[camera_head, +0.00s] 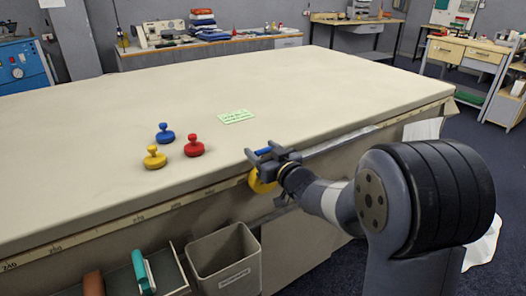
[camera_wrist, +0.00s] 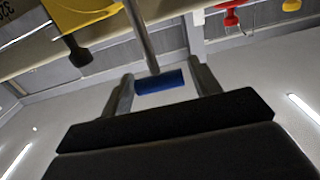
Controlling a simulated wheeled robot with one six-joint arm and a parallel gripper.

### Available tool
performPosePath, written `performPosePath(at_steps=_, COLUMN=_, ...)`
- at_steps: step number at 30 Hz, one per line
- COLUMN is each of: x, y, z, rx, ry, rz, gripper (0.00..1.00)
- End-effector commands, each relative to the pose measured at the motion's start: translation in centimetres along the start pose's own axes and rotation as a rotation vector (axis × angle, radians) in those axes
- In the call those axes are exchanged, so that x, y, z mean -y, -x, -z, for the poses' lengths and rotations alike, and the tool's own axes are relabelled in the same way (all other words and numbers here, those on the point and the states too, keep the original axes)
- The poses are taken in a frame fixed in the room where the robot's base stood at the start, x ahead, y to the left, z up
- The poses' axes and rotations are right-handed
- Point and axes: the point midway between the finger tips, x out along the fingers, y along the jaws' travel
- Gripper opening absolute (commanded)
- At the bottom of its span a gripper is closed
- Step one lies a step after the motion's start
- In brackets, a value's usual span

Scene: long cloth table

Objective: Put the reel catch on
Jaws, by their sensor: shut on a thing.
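A blue grip (camera_wrist: 160,82) sits at the end of a thin metal rod (camera_wrist: 142,35), between my fingers in the wrist view. It looks like the handle of the reel catch, but its far end is not shown. In the head view a bit of the blue grip (camera_head: 263,150) shows at my gripper (camera_head: 262,154), at the table's near edge. My gripper is shut on the grip. A yellow round part (camera_head: 261,183), perhaps the reel, shows just below my gripper, partly hidden by it. In the wrist view a yellow part (camera_wrist: 82,14) with a black knob (camera_wrist: 79,50) is at upper left.
The long cloth table (camera_head: 300,85) is mostly bare. Blue (camera_head: 165,134), red (camera_head: 194,146) and yellow (camera_head: 155,158) knobbed weights stand on it, left of my gripper. A green card (camera_head: 236,116) lies beyond. A grey bin (camera_head: 226,262) is below the near edge.

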Motion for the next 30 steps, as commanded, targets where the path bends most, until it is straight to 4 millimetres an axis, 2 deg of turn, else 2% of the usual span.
performPosePath(at_steps=14, x=0.0, y=0.7, z=-0.8, rx=-0.073, ry=0.001, rz=0.0, gripper=0.18)
performPosePath(at_steps=30, x=0.0, y=3.1, z=-1.6, rx=-0.358, ry=0.0, rz=0.001, gripper=0.18)
